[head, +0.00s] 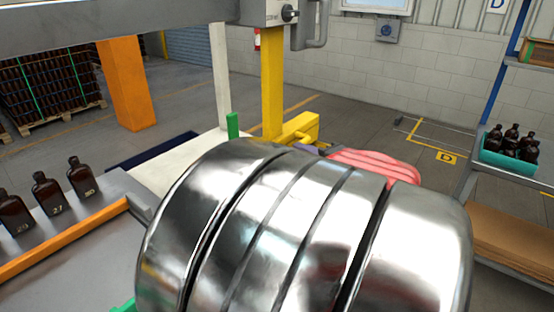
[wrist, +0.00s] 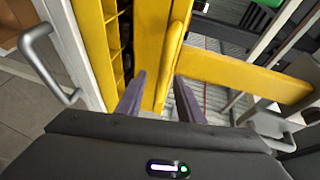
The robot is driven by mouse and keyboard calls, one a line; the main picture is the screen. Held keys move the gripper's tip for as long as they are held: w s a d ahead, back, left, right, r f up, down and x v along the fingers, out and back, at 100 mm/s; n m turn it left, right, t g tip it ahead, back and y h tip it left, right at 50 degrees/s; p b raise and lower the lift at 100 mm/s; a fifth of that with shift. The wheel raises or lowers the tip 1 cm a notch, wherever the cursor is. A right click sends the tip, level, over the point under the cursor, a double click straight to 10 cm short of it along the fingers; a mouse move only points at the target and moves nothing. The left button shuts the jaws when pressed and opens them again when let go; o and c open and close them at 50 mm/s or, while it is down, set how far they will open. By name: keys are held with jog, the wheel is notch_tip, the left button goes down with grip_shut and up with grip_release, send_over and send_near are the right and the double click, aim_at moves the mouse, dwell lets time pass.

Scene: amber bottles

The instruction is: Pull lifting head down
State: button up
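A yellow upright column (head: 272,85) stands beyond my arm in the head view, below a grey head unit (head: 265,12) with a dark knob and a grey handle (head: 316,28). I cannot tell for sure which part is the lifting head. In the wrist view, my gripper (wrist: 160,98) is open, its two dark purple fingers apart. Yellow uprights (wrist: 150,50) stand in front of and between the fingers; contact cannot be told. A yellow horizontal arm (wrist: 240,78) runs off to the right. My metallic arm hides most of the gripper in the head view.
Amber bottles (head: 47,192) stand on a grey bench at left, behind an orange rail (head: 60,243). A teal crate (head: 508,158) of bottles sits on the right shelf. Grey handles flank the gripper at left (wrist: 48,62) and right (wrist: 275,128). Open floor (head: 390,125) lies behind.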

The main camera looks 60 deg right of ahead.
jog(key=v, duration=0.8)
jog(key=shift+s+a, duration=0.15)
jog(key=shift+s, duration=0.2)
